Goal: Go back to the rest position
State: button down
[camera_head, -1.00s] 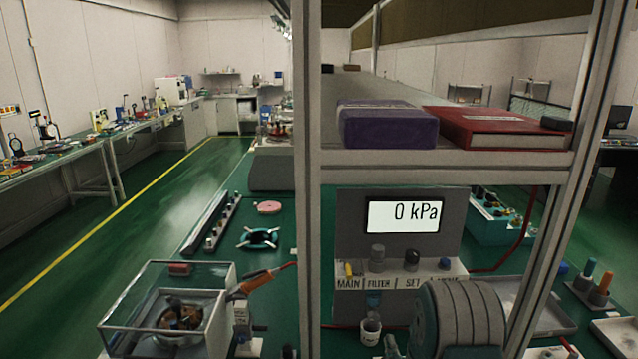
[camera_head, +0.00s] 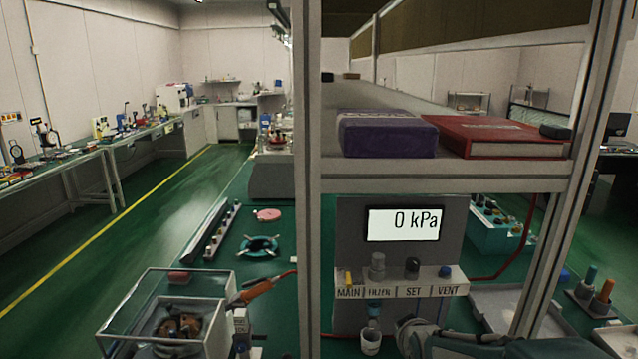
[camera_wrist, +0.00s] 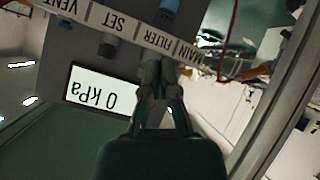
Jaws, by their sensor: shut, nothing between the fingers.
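My gripper (camera_wrist: 152,72) is in the wrist view, its fingers drawn together with nothing between them. In that view, which is upside down, the fingertips overlap the labelled strip (camera_wrist: 101,15) near FILTER, beside the display (camera_wrist: 98,92). I cannot tell whether they touch the panel. In the head view part of my arm shows at the bottom, below the pressure panel (camera_head: 350,218). The display (camera_head: 404,224) reads 0 kPa. The strip (camera_head: 398,291) is marked MAIN, FILTER, SET and VENT, with a knob above each label.
A metal rack post (camera_head: 307,180) and a shelf (camera_head: 400,168) with a purple box (camera_head: 387,134) and a red book (camera_head: 505,137) stand over the panel. A clear case (camera_head: 165,300) is at the lower left. A small cup (camera_head: 370,342) stands below the panel.

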jog(key=s+r+m+g, duration=0.2)
jog(key=s+r, duration=0.1)
jog(key=s, duration=0.9)
jog(key=s+a+r+m+g, duration=0.1)
jog(key=s+r+m+g, duration=0.1)
jog(key=s, duration=1)
jog(key=shift+s+r+m+g, duration=0.25)
jog(key=shift+r+m+g, duration=0.15)
jog(key=shift+m+g, duration=0.35)
